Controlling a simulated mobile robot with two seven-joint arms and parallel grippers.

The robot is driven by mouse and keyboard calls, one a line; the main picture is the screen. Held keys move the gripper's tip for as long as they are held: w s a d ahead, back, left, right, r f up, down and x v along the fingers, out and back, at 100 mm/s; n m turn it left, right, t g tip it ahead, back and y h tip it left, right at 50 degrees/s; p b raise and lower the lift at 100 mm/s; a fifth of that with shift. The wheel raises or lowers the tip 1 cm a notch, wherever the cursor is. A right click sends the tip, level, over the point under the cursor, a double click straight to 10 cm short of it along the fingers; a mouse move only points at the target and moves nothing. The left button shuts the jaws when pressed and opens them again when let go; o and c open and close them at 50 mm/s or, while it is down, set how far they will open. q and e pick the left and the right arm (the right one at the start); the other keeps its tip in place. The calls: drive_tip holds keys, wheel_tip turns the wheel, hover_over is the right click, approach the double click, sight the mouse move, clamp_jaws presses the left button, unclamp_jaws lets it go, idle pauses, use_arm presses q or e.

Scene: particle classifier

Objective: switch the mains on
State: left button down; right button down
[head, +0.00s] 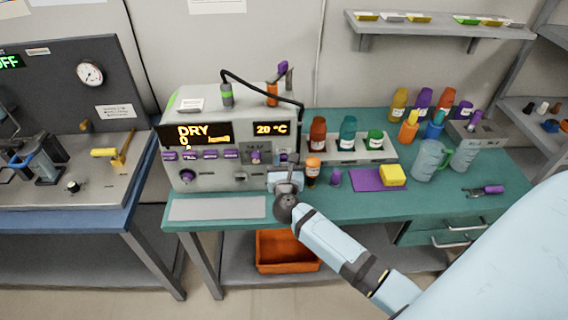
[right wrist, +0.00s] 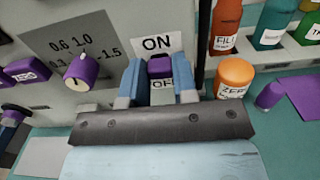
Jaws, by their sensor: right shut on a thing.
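The particle classifier (head: 217,166) is a pale grey machine in the middle of the head view, with lit displays reading "DRY" and "20 °C". Its mains switch (right wrist: 160,66) is a small purple piece in the right wrist view, between an "ON" label above (right wrist: 157,43) and an "OFF" label below that is partly covered. My right gripper (head: 285,180) is at the lower right of the machine's front. In the right wrist view its blue fingers (right wrist: 160,76) stand on both sides of the switch, shut on it. My left gripper is in neither view.
A purple knob (right wrist: 82,72) with a number scale sits left of the switch. An orange-capped bottle (head: 312,171) stands close to the right of my right gripper, with a small purple piece (head: 336,178) beyond it. A rack with bottles (head: 349,158) is behind.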

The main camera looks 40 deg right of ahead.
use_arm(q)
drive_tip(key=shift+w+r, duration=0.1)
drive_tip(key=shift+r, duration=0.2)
use_arm(e)
drive_tip(key=shift+r, duration=0.3)
drive_tip(key=c, duration=0.9)
unclamp_jaws()
drive_tip(key=shift+r, duration=0.1)
drive_tip(key=shift+s+a, duration=0.1)
drive_tip(key=shift+s, duration=0.05)
use_arm(q)
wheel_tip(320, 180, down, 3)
drive_tip(key=b, duration=0.3)
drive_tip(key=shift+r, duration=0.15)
use_arm(e)
drive_tip(key=v, duration=1.3)
drive_tip(key=shift+s+a, duration=0.15)
